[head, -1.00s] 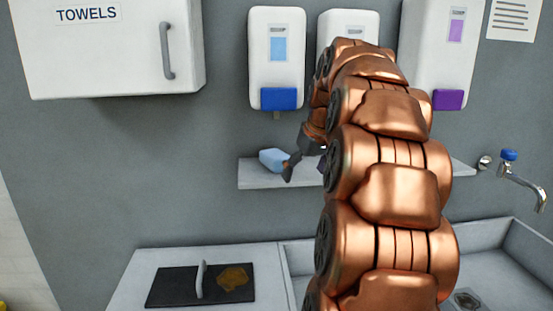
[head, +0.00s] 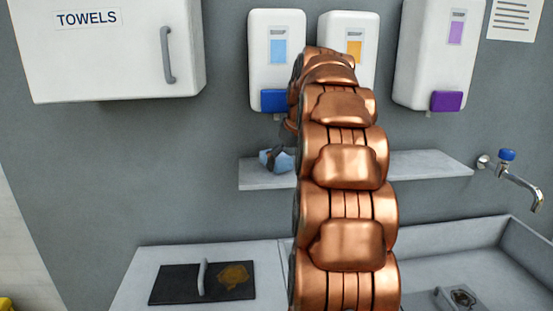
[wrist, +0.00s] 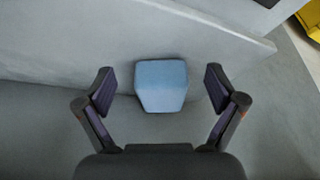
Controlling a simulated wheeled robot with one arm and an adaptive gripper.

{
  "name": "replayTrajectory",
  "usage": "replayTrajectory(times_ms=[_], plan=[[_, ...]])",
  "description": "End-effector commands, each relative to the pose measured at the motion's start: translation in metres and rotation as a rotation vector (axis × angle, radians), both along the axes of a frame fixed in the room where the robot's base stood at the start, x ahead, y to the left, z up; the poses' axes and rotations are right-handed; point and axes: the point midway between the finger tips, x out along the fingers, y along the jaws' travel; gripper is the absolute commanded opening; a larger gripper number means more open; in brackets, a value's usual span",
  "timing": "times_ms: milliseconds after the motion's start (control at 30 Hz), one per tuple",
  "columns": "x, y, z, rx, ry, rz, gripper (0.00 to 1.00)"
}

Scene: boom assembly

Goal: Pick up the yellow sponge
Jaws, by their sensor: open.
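No yellow sponge can be made out for certain. A yellow thing is cut off at the top right of the wrist view (wrist: 312,22), and a yellow patch shows at the bottom left corner of the head view (head: 5,304); I cannot tell what either is. A light blue block, sponge-like, (wrist: 161,88) sits on the wall shelf (head: 430,163). My gripper (wrist: 160,90) is open, with its two dark fingers on either side of the blue block and visible gaps to both. In the head view my dark fingers partly cover the blue block (head: 284,162).
Soap dispensers (head: 276,60) hang above the shelf, close to my arm. A tap (head: 520,185) and sink (head: 480,240) are at the right. A black mat (head: 170,288) with an upright grey piece and brown stain lies on the counter. The shelf's right part is clear.

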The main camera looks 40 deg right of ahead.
Motion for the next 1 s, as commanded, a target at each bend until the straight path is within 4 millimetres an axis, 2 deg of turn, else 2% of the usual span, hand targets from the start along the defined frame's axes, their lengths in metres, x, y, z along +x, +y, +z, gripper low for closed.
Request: replayTrajectory(times_ms=[100,567,1000], plan=[[0.007,-0.002,0.000,0.000,0.001,0.000,0.94],[0.011,-0.002,-0.010,-0.002,-0.001,0.001,0.94],[0.010,-0.002,-0.010,-0.002,-0.001,0.001,0.50]])
